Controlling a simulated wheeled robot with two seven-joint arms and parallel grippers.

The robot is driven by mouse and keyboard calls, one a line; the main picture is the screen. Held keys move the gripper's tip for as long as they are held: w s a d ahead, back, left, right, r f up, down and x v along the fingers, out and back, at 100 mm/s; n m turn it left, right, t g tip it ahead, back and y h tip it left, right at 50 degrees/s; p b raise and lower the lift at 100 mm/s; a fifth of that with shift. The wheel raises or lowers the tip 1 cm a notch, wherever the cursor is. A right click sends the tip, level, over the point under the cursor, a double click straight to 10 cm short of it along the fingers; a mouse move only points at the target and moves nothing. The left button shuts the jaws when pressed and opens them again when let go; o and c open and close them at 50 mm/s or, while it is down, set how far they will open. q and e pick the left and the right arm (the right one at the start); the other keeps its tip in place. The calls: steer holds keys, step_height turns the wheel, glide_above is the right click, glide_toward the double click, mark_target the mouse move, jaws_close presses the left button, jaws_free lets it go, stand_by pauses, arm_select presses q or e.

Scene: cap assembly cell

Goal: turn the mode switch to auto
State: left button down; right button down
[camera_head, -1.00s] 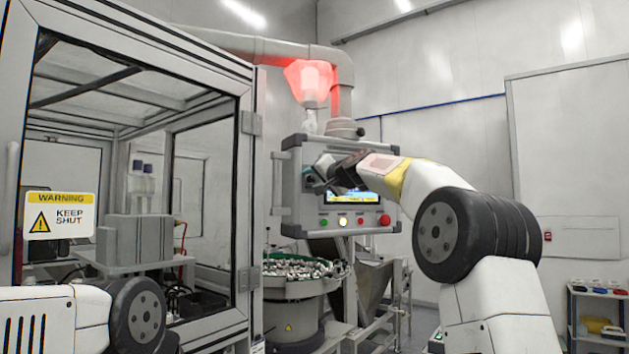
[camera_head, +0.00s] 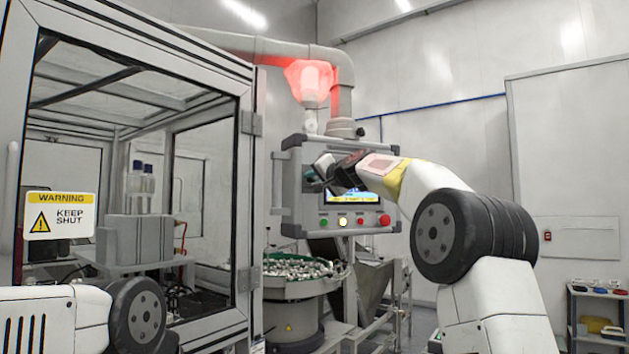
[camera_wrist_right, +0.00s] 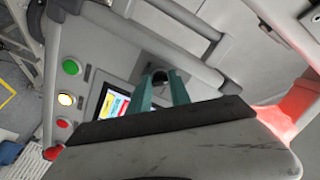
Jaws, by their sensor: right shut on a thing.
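The mode switch (camera_wrist_right: 159,76) is a small dark knob on the grey face of the control panel (camera_head: 290,200). In the right wrist view my right gripper (camera_wrist_right: 161,82) has its two teal fingers on either side of the knob, shut on it. The knob is partly hidden between the fingertips, and I cannot read its setting or any label. In the head view my right gripper (camera_head: 316,172) is at the panel's upper left and hides the switch. My left gripper is out of view; only part of my left arm shows at the lower left.
Beside the switch is a lit screen (camera_wrist_right: 113,103). Green (camera_wrist_right: 72,67), lit yellow (camera_wrist_right: 66,100) and red (camera_wrist_right: 63,124) buttons line the panel's lower edge, with a larger red button (camera_head: 384,220). A red lamp (camera_head: 310,80) glows above. A bowl of parts (camera_head: 303,282) stands below.

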steer(key=m, duration=0.3)
steer(key=shift+m, duration=0.4)
steer(key=m, duration=0.4)
steer(key=shift+m, duration=0.3)
steer(key=m, duration=0.4)
steer(key=shift+m, duration=2.4)
steer(key=c, duration=1.2)
jaws_free()
steer(key=shift+r, duration=0.1)
steer(key=shift+d, duration=0.1)
